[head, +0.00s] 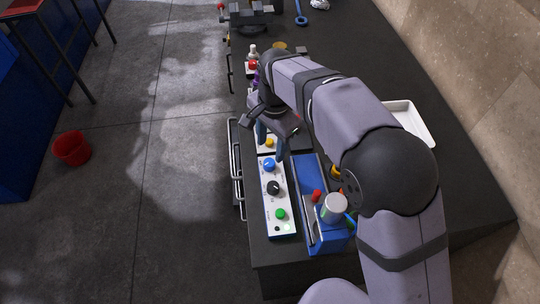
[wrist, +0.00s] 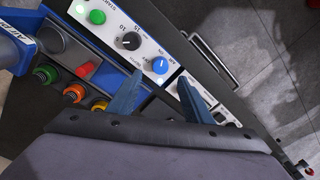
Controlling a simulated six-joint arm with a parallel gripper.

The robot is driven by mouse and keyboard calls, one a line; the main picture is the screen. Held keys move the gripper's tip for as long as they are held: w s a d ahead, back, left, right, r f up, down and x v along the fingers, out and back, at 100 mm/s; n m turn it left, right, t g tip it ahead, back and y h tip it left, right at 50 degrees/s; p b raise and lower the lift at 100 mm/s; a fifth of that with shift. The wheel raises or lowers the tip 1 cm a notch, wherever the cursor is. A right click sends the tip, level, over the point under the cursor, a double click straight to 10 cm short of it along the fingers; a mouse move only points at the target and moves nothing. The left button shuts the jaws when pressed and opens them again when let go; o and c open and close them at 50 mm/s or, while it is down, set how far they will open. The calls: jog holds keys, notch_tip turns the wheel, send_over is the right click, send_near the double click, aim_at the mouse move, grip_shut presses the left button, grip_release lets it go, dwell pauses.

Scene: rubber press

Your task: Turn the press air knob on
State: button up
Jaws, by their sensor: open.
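The control panel (head: 266,205) is a white strip on the blue press. It carries a blue air knob (head: 269,164), a black dial (head: 273,188) and a green button (head: 281,214). In the wrist view the blue air knob (wrist: 160,65) stands just beyond my fingertips, with lettering beside it; its exact setting is too small to tell. My gripper (head: 272,146) is open and empty above the panel, close to the knob. In the wrist view its two blue fingers (wrist: 160,80) are spread apart, and the knob appears beyond the gap between them, apart from both.
A yellow knob (head: 269,142) sits on another white panel near the fingers. A red knob (head: 316,196) and a white-topped cylinder (head: 335,208) stand right of the panel. A metal rail (head: 237,168) runs along the bench's left edge. A white tray (head: 410,122) lies behind my arm.

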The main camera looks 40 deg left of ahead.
aim_at(270, 162)
jog(key=shift+f, duration=0.1)
jog(key=shift+a+f+p, duration=0.2)
jog(key=shift+f+p, duration=1.1)
jog(key=shift+f, duration=2.25)
jog(key=c, duration=1.1)
jog(key=shift+o, duration=0.2)
